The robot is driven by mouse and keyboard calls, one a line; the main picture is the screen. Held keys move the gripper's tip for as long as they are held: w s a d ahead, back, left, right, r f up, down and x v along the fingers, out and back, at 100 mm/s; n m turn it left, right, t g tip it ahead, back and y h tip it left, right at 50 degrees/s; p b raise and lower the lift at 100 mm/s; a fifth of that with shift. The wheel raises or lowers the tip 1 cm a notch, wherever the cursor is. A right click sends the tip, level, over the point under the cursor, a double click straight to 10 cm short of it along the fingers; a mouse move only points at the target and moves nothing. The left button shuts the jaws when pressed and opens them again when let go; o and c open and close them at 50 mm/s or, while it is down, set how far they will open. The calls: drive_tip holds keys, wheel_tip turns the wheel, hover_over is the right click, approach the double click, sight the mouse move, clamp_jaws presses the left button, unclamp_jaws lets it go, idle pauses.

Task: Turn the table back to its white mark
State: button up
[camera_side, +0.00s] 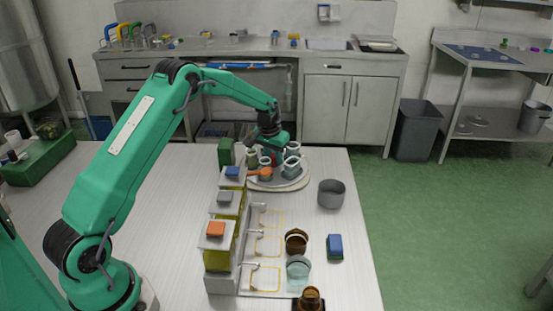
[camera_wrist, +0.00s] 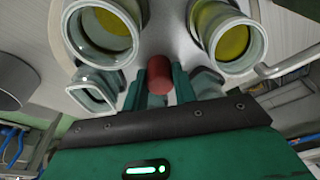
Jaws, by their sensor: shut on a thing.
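The round pale turntable (camera_side: 298,183) stands on the table behind the row of dispensers. Several small glass cups stand on it, such as one at its right (camera_side: 292,168). In the wrist view the turntable (camera_wrist: 172,40) carries two round cups with yellow-green insides, one at left (camera_wrist: 106,30) and one at right (camera_wrist: 226,38), plus a squarish glass (camera_wrist: 95,92). My gripper (camera_wrist: 158,82) is shut on a red peg (camera_wrist: 158,75) between the cups. In the side view my gripper (camera_side: 268,150) is low over the turntable. I cannot make out the white mark.
Dispensers with blue (camera_side: 232,172), grey (camera_side: 224,196) and orange (camera_side: 216,229) tops stand in front of the turntable, their taps facing right. A grey pot (camera_side: 331,194) stands close at its right. A brown glass (camera_side: 296,241) and a blue block (camera_side: 335,246) are nearer the front.

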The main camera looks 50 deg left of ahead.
sight(274, 156)
drive_tip(key=o, duration=0.6)
drive_tip(key=shift+o, duration=0.2)
drive_tip(key=shift+r, duration=4)
drive_tip(key=shift+o, duration=0.4)
drive_tip(key=shift+f, duration=0.4)
drive_tip(key=shift+f, duration=0.15)
drive_tip(key=shift+f, duration=3.45)
